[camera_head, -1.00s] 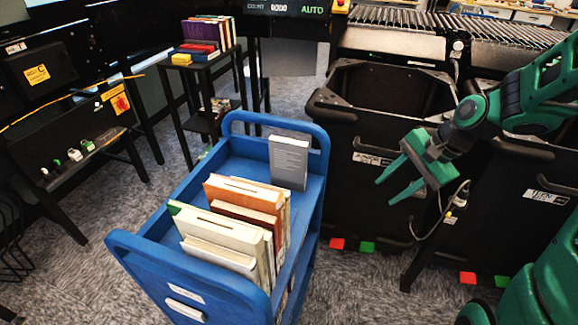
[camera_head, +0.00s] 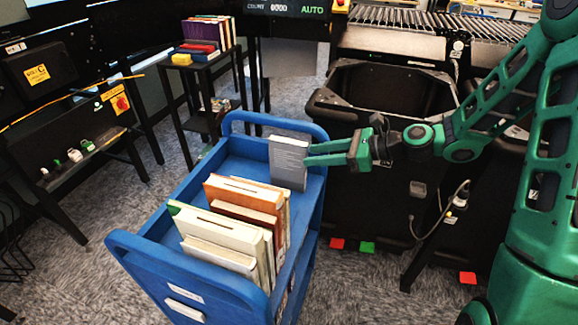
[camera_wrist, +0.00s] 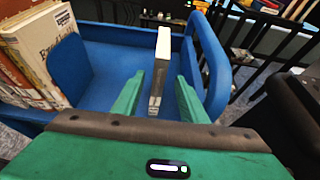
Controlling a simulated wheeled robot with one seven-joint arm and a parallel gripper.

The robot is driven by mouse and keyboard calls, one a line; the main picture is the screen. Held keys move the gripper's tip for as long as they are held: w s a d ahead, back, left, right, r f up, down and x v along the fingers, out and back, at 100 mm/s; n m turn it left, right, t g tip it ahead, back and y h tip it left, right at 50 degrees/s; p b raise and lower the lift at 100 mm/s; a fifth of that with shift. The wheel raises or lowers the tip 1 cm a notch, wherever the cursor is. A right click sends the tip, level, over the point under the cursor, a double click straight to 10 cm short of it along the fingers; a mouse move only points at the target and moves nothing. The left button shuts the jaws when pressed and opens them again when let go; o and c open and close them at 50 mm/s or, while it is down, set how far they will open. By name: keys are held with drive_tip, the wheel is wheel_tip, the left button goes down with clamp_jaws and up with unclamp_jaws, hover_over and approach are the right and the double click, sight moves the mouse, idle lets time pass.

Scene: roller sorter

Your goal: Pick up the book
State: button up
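A grey book with a white page edge (camera_head: 289,162) stands upright at the far end of the blue cart (camera_head: 228,289), apart from the other books. In the wrist view the book (camera_wrist: 160,75) stands edge-on, ahead of and between my two green fingers. My gripper (camera_head: 308,154) is open, its fingers pointing left at the book's right side in the head view. In the wrist view my gripper (camera_wrist: 157,97) shows a gap on both sides of the book. Whether the fingertips overlap the book's near edge is hard to tell.
Several books (camera_head: 232,225) stand in a row at the cart's near end; they also show at left in the wrist view (camera_wrist: 35,55). The cart's raised blue end handle (camera_wrist: 210,60) is close to my right finger. Black bins (camera_head: 385,90) stand right of the cart.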

sight(288, 158)
drive_tip(key=x, duration=0.9)
drive_tip(key=shift+a+f, duration=0.15)
drive_tip(key=shift+f, duration=0.05)
clamp_jaws()
